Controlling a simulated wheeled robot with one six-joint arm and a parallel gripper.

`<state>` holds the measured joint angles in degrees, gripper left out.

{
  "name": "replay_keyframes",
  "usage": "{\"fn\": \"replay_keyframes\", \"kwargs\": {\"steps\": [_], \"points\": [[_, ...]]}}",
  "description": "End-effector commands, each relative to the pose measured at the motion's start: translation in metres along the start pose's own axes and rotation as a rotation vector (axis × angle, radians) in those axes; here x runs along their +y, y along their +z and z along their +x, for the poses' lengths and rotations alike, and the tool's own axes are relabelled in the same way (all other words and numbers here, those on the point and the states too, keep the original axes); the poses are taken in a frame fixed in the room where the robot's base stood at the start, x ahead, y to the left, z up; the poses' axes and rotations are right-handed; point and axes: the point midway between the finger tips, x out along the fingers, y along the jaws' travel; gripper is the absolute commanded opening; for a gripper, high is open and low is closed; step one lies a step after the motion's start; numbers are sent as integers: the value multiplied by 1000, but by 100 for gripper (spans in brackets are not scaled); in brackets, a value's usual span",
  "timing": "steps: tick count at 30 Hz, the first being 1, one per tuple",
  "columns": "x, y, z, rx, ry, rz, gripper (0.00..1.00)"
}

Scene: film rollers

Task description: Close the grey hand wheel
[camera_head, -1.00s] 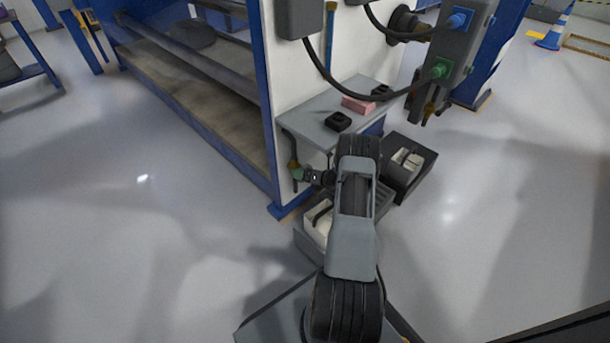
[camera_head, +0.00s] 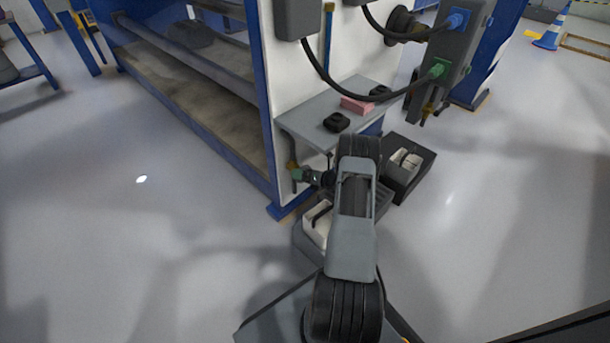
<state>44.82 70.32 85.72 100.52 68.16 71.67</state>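I cannot make out a grey hand wheel for certain. A small valve fitting with a greenish body (camera_head: 296,173) sits on a thin upright pipe at the post's lower end, under the shelf. A short dark part (camera_head: 316,178) extends right from it towards my arm; I cannot tell if this is the wheel. My arm reaches up the middle of the view, and its far joint covers the area just right of the fitting. My gripper is hidden behind my arm, so its fingers and any contact do not show.
A grey shelf (camera_head: 303,119) above the fitting carries a pink block (camera_head: 357,105) and black pieces (camera_head: 337,122). A dark open bin (camera_head: 405,184) stands right of my arm. A cable (camera_head: 335,81) hangs over the shelf.

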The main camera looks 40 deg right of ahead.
Motion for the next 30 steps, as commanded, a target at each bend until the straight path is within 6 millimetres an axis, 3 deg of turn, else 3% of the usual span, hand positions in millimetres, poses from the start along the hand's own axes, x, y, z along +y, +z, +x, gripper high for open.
{"fn": "replay_keyframes", "kwargs": {"steps": [18,24,30], "points": [[1,3,-110,-4,-3,1,100],[0,2,-129,-3,-2,0,100],[0,1,-135,-2,-1,0,100]]}}
